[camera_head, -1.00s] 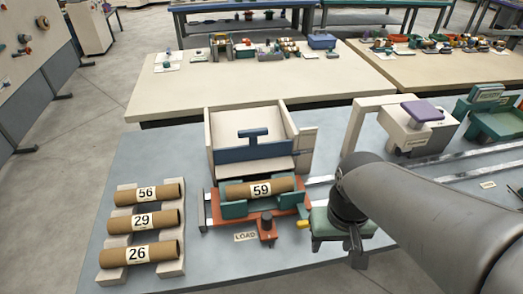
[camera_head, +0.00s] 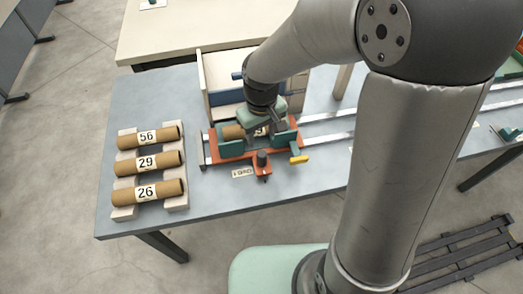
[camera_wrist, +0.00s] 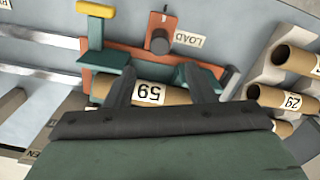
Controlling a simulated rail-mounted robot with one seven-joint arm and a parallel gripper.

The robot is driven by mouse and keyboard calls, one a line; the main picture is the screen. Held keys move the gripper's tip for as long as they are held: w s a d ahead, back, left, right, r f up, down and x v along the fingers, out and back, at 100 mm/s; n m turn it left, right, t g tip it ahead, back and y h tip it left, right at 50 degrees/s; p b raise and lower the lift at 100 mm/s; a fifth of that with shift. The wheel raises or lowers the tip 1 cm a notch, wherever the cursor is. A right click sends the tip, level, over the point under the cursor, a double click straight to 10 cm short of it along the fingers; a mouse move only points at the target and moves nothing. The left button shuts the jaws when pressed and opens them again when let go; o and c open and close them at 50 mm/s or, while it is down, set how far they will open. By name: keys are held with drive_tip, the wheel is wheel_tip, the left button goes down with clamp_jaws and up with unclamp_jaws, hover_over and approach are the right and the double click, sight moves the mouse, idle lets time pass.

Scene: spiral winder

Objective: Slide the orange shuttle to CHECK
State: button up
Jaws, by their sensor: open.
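The orange shuttle (camera_head: 212,157) sits at the left end of the rails, beside the LOAD label (camera_head: 243,172). It carries cardboard tube 59 (camera_head: 232,132) between green cradles (camera_head: 233,149). A dark knob (camera_head: 262,158) is on its front arm, and a yellow-tipped lever (camera_head: 299,159) is at its right. In the wrist view the shuttle (camera_wrist: 125,47) lies beyond my fingers. My gripper (camera_wrist: 162,78) is open over the shuttle, with its fingers apart around the 59 label on the tube (camera_wrist: 150,93). My arm hides part of the tube and cradles in the head view. CHECK is not readable.
Metal rails (camera_head: 330,136) run right from the shuttle, partly behind my arm. A rack (camera_head: 122,213) with tubes 56, 29 and 26 stands at left. A beige and blue bin (camera_head: 222,98) stands behind the shuttle. Bare tabletop lies between rack and shuttle.

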sight(262, 153)
wheel_tip(262, 153, down, 11)
drive_tip(key=shift+r+p, duration=0.2)
drive_tip(key=shift+p, duration=0.1)
clamp_jaws()
drive_tip(key=shift+d, duration=0.1)
